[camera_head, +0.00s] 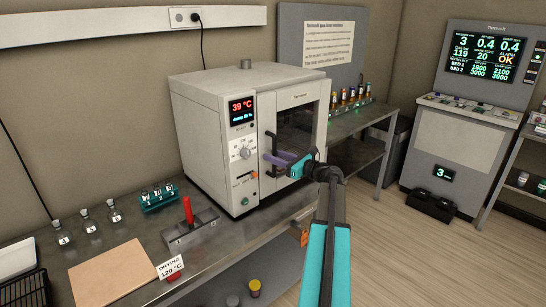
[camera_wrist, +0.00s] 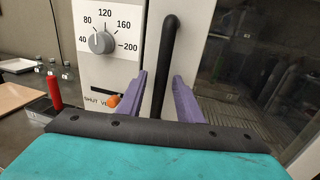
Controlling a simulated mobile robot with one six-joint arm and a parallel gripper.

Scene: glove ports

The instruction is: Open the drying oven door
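The drying oven (camera_head: 214,120) is a white box on the metal bench, with a red 39 °C display. Its door (camera_head: 296,100), with a dark window, looks closed in the head view. The black bar handle (camera_head: 269,145) runs upright along the door's left side; it also shows in the wrist view (camera_wrist: 167,50). My gripper (camera_head: 279,161) is at the handle, in front of the door. In the wrist view its purple fingers (camera_wrist: 159,80) are apart, one on each side of the handle, with a gap showing on the left. The handle's lower end is partly hidden.
The oven's dial (camera_wrist: 102,42) and orange vent knob (camera_wrist: 114,101) sit left of the handle. A red-handled tool (camera_head: 188,212), a vial rack (camera_head: 158,196) and several flasks stand on the bench (camera_head: 232,222). The floor (camera_head: 400,250) to the right is clear.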

